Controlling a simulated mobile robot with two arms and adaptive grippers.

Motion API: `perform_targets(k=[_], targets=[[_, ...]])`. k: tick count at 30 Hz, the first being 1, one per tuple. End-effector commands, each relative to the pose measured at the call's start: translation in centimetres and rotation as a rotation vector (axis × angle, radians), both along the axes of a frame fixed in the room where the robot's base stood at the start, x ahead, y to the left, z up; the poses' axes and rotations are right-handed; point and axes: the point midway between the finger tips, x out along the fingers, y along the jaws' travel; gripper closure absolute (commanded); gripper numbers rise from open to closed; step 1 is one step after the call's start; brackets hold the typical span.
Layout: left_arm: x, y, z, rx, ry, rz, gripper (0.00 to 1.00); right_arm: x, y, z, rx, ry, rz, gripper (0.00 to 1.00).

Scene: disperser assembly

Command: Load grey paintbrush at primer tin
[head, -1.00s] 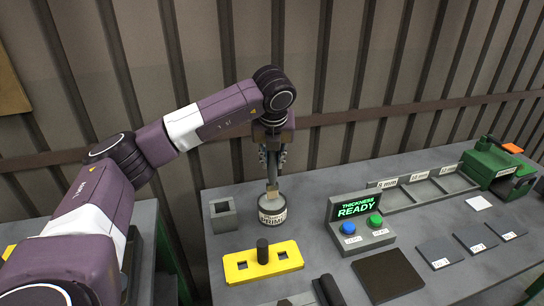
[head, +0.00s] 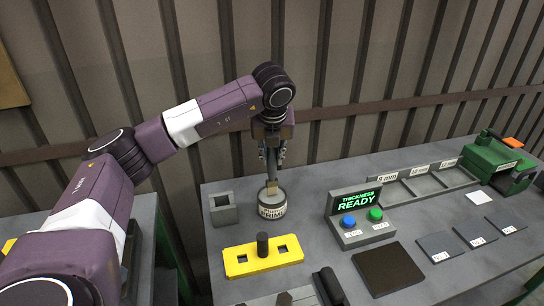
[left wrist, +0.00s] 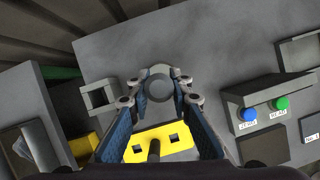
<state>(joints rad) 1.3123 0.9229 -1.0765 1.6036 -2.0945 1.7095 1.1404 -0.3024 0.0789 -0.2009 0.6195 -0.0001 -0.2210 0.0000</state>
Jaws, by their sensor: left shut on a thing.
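The primer tin (head: 272,210), a round pale tin with a dark-lettered label, stands near the back left of the grey table. My left gripper (head: 271,174) points straight down above it, shut on the grey paintbrush (head: 271,188). The brush is upright, and its pale lower part is at the tin's mouth. The bristle end is hidden, so I cannot tell how deep it goes. In the left wrist view, a round grey shape (left wrist: 160,86) shows between the fingertips, with brush and tin hard to separate. My right gripper is not in view.
A grey square holder (head: 222,208) stands left of the tin. A yellow plate (head: 240,262) with a black peg is in front. A console (head: 360,220) reading "THICKNESS READY" stands right. A dark mat (head: 388,268) and grey plates lie further right. A green machine (head: 492,160) is at the far right.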

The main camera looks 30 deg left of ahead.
Motion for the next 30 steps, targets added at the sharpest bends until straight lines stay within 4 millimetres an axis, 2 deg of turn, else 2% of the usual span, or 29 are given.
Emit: perform_targets(k=[30], targets=[[0.01, -0.02, -0.86, 0.0, 0.0, 0.0, 1.0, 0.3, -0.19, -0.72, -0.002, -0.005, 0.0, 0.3]])
